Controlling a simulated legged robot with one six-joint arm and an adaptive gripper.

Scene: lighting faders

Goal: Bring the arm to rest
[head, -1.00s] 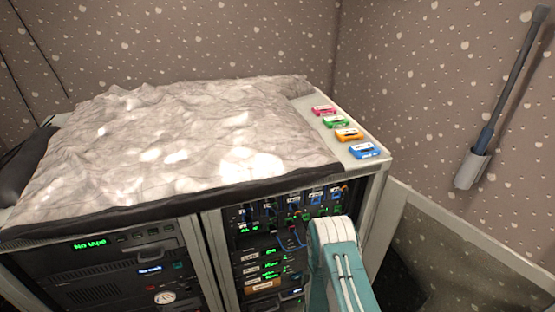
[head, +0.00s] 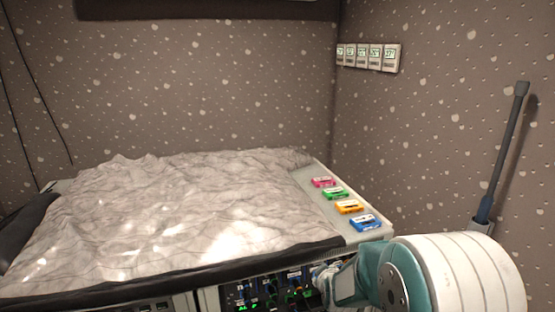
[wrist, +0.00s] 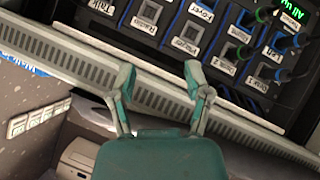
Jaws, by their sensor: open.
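My gripper (wrist: 159,76) is open and empty in the wrist view, its two teal fingers spread apart. It is in front of a dark panel (wrist: 165,18) with labelled, blue-edged slots and several plugs. Whether the fingertips touch anything is hard to tell, but nothing is between them. In the head view my teal and white arm is bent at the lower right, in front of the cabinet. The gripper itself is not clear there.
A cabinet carries a crumpled pale relief surface (head: 170,200). Pink (head: 322,182), green (head: 335,193), orange (head: 349,207) and blue (head: 366,223) cassettes lie on its right ledge.

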